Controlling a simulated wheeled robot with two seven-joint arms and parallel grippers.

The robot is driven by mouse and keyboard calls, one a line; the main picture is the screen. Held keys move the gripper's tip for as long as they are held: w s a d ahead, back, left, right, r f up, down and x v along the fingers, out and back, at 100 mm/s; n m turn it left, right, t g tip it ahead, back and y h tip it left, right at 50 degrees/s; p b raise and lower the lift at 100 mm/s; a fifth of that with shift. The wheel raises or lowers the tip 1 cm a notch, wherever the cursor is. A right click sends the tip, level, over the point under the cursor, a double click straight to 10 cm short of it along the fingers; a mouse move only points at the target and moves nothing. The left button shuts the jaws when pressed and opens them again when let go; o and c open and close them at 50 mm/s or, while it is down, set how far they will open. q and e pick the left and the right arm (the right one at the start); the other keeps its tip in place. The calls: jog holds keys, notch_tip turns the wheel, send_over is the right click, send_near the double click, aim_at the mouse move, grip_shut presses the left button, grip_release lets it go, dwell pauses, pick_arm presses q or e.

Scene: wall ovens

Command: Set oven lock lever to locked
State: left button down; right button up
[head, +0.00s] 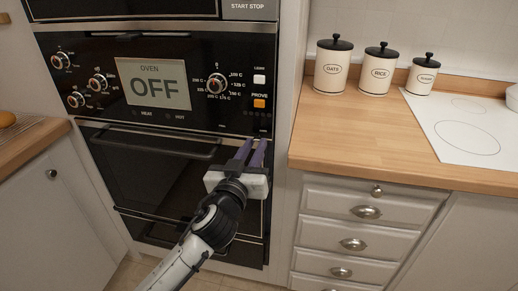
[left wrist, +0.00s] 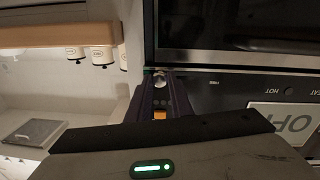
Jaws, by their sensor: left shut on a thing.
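The oven (head: 160,150) is a black wall unit with a display reading OFF (head: 155,84). My left gripper (head: 256,146) reaches up to the lower right of its control panel, below the orange PROVE button (head: 259,103). The left wrist view looks at the panel upside down. There a small silver lever end (left wrist: 159,74) shows at the tips of the left gripper (left wrist: 158,84), which is shut on it. Most of the lever is hidden by the fingers, and its locked or unlocked position cannot be read. My right gripper is in neither view.
A long oven door handle (head: 150,143) lies left of the gripper. A cabinet with drawers (head: 355,220) and a wooden counter (head: 370,150) stand close on the right, with canisters (head: 333,70) and a white hob (head: 465,130). Another counter (head: 30,145) is at the left.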

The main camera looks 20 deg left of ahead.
pick_arm(q)
jog(key=c, duration=1.6)
grip_release()
jog(key=shift+d+r, duration=0.1)
jog(key=shift+d, duration=0.15)
jog(key=shift+o, duration=0.2)
jog(key=shift+a, duration=0.1)
jog(key=s+b, duration=0.1)
jog(key=s, duration=0.9)
jog(key=shift+d, duration=0.4)
jog(key=shift+s, duration=0.1)
